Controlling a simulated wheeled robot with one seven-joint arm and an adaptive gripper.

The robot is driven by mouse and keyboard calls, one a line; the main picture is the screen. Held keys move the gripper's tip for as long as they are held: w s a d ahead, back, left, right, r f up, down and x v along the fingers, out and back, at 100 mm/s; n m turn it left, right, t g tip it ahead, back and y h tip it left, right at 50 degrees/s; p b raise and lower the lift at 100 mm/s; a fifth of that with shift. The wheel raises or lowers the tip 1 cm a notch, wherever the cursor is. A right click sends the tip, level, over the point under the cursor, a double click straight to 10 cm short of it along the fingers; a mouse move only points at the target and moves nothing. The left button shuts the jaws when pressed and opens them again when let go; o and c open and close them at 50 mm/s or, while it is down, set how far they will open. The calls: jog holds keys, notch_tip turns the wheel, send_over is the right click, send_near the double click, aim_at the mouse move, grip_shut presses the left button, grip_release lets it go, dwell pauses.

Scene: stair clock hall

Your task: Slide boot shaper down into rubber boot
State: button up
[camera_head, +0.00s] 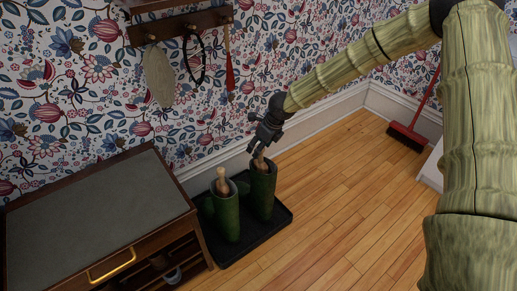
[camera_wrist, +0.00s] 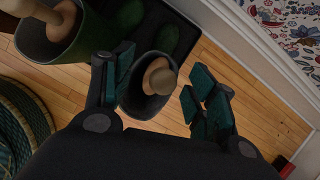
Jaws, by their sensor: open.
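Two green rubber boots stand upright on a black tray (camera_head: 278,224). The right boot (camera_head: 262,195) has a wooden boot shaper (camera_head: 259,163) in its mouth, its rounded knob at the top. In the wrist view this shaper's knob (camera_wrist: 160,80) shows within the boot's opening (camera_wrist: 139,101). The left boot (camera_head: 227,216) also holds a wooden shaper (camera_head: 222,176). My gripper (camera_head: 257,150) is open above the right boot. In the wrist view its fingers (camera_wrist: 160,90) are apart on either side of the knob, with gaps visible. The shaper's lower part is hidden inside the boot.
A wooden bench (camera_head: 90,220) with a grey top stands left of the tray. The papered wall with white baseboard (camera_head: 325,120) runs behind. A peg rail (camera_head: 180,25) hangs above. A red broom (camera_head: 407,137) leans at the right. Floor in front is clear.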

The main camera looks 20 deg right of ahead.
jog(key=p+v, duration=0.3)
jog(key=v, duration=0.8)
jog(key=s+f+n+g+h, duration=0.2)
jog(key=s+f+n+h, duration=0.2)
jog(key=s+f+n, duration=1.4)
jog(key=s+a+f+n, duration=0.1)
jog(key=s+f+n, duration=0.4)
jog(key=s, duration=0.8)
jog(key=s+a+f+n+g+y, duration=0.1)
jog(key=s+f+n, duration=0.4)
jog(key=s, duration=0.8)
jog(key=shift+s+a+f+g, duration=0.3)
jog(key=shift+s+a+f, duration=0.1)
jog(key=shift+f, duration=0.2)
notch_tip(320, 180, up, 27)
jog(key=p, duration=2.6)
jog(key=shift+p, duration=0.4)
jog(key=shift+w+f, duration=0.1)
jog(key=shift+f, duration=0.05)
